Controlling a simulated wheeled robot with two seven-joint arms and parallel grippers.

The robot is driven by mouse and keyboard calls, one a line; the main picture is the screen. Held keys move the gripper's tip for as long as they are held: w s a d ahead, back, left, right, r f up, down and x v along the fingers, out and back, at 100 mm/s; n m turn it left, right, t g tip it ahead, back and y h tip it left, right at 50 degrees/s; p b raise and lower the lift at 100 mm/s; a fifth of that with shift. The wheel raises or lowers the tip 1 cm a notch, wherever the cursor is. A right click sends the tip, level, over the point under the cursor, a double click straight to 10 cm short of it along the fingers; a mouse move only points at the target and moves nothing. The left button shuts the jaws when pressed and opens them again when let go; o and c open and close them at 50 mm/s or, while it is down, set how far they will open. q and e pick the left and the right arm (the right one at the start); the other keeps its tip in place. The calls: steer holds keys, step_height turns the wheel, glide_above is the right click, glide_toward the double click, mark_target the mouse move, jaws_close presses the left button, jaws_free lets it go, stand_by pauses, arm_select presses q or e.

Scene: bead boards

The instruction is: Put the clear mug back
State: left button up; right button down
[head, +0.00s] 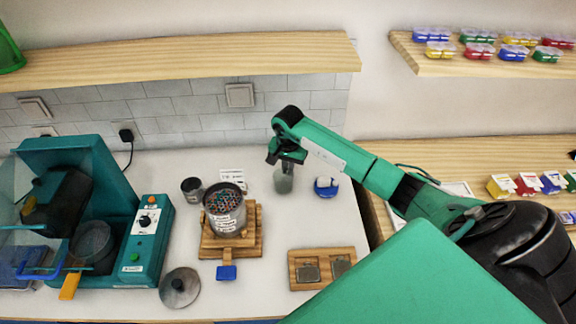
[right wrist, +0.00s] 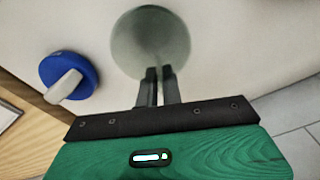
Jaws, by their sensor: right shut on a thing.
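The clear mug (head: 284,181) is a see-through greyish cup at the back of the white counter, under my right gripper (head: 286,160). In the right wrist view the clear mug (right wrist: 150,32) shows as a round, see-through shape at the tips of the fingers. My right gripper (right wrist: 160,75) is shut on the mug's near edge. Whether the mug rests on the counter or hangs just above it, I cannot tell. My left gripper is not in view.
A blue-and-white round item (head: 326,187) stands close right of the mug. A tin of beads (head: 226,222) on a wooden board and a small grey cup (head: 192,187) stand left. A wooden tray (head: 297,285) lies in front. A shelf (head: 200,60) runs above.

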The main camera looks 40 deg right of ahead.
steer(key=shift+f, duration=0.2)
steer(key=c, duration=1.6)
jaws_free()
steer(key=shift+o, duration=0.2)
steer(key=shift+r, duration=0.15)
step_height(320, 180, up, 7)
steer(key=b, duration=0.2)
steer(key=shift+s+b, duration=0.1)
steer(key=shift+b, duration=0.2)
steer(key=shift+a+r, duration=0.1)
steer(key=shift+r, duration=0.2)
